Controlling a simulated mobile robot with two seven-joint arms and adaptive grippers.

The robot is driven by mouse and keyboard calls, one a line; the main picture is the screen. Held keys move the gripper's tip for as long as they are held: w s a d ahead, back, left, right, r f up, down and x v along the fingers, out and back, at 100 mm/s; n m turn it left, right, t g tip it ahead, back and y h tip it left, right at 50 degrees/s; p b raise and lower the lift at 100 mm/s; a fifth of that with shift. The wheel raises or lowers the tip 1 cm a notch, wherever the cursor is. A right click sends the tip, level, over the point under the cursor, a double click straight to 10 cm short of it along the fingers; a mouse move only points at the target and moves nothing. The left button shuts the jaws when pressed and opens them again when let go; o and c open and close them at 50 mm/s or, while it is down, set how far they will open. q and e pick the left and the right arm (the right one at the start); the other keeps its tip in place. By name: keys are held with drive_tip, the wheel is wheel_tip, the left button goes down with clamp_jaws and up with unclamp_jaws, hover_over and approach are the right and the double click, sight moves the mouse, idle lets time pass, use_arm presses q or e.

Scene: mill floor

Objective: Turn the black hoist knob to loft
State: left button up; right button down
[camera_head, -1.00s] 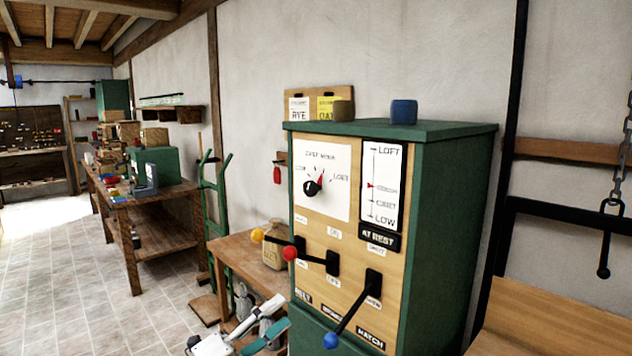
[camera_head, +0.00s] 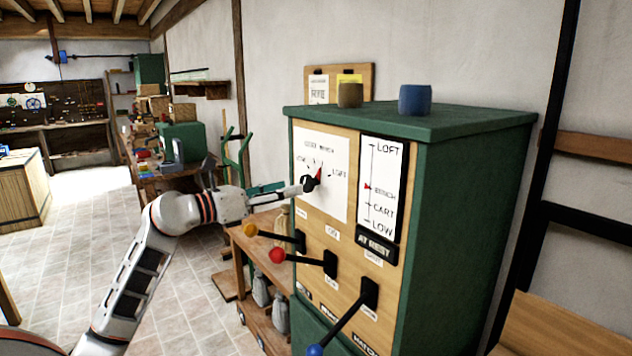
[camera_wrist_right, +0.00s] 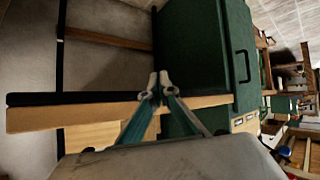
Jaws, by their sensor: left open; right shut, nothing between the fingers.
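The black hoist knob (camera_head: 309,184) sits on a white dial plate (camera_head: 335,195) on the front of a green cabinet. Its red pointer points up and slightly right, left of the LOFT mark at the right. On the white scale (camera_head: 381,190) beside it, the red marker stands near BENCH. My left gripper (camera_head: 303,187) is open, reaching from the left with its fingertips at the knob. I cannot tell if they touch it. In the right wrist view my right gripper (camera_wrist_right: 159,88) is shut and empty, apart from the knob, which does not show there.
Below the dial, levers with a yellow ball (camera_head: 250,230), a red ball (camera_head: 277,255) and a blue ball (camera_head: 315,350) stick out. An AT REST sign (camera_head: 377,246) sits under the scale. A blue cup (camera_head: 415,99) stands on the cabinet (camera_head: 470,190). Tiled floor lies left.

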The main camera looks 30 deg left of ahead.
sight(304, 184)
use_arm(q)
drive_tip(key=shift+w+d+r, duration=0.2)
drive_tip(key=shift+w+d, duration=0.05)
drive_tip(key=shift+w, duration=0.2)
drive_tip(key=p+x, duration=0.1)
drive_tip(key=x, duration=0.3)
drive_tip(key=shift+w+d+f, duration=0.1)
drive_tip(key=shift+w+d, duration=0.05)
drive_tip(key=shift+w, duration=0.2)
drive_tip(key=shift+w+d, duration=0.2)
drive_tip(key=shift+w, duration=0.25)
use_arm(e)
drive_tip(key=shift+w+a+r, duration=0.1)
drive_tip(key=shift+a+r, duration=0.1)
drive_tip(key=shift+r, duration=1)
use_arm(q)
drive_tip(key=c, duration=1.1)
use_arm(e)
drive_tip(key=shift+d+f, duration=0.1)
drive_tip(key=shift+f, duration=0.2)
